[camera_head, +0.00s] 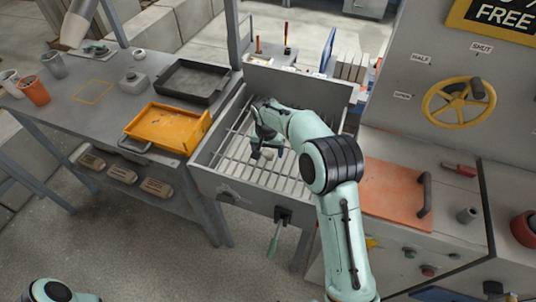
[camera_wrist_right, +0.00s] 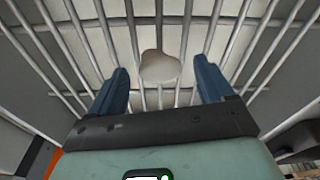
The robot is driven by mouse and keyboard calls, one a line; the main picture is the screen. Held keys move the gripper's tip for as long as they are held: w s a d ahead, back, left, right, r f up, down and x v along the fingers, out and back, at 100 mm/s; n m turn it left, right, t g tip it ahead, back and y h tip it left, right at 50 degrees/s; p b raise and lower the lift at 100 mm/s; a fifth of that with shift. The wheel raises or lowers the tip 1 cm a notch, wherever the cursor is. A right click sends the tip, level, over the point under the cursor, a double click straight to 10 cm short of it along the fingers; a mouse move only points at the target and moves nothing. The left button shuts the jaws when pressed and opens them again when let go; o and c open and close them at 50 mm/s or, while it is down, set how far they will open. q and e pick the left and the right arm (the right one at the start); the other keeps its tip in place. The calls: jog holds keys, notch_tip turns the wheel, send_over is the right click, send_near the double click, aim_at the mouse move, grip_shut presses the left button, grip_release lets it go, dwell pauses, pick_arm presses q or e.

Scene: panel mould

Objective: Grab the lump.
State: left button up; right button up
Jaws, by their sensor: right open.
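A pale rounded lump (camera_wrist_right: 160,67) lies on the metal bars of the grate (camera_wrist_right: 68,35), between the two blue fingers of my right gripper (camera_wrist_right: 161,70) in the right wrist view. The fingers are apart and a gap shows on each side of the lump. In the head view my right gripper (camera_head: 262,148) reaches down into the grey grated box (camera_head: 225,195), and the lump (camera_head: 267,153) shows as a small pale spot beside it. My left gripper is not in view; only part of my left arm shows at the bottom left.
The box's raised walls surround the grate. Left of it, a grey bench holds an orange tray (camera_head: 165,127), a black tray (camera_head: 193,80) and several cups. At right are an orange plate (camera_head: 390,190) with a handle and a yellow handwheel (camera_head: 460,102).

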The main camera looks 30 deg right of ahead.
jog(key=shift+w+d+f, duration=0.1)
jog(key=shift+f, duration=0.7)
jog(key=c, duration=1.1)
jog(key=shift+r, duration=0.1)
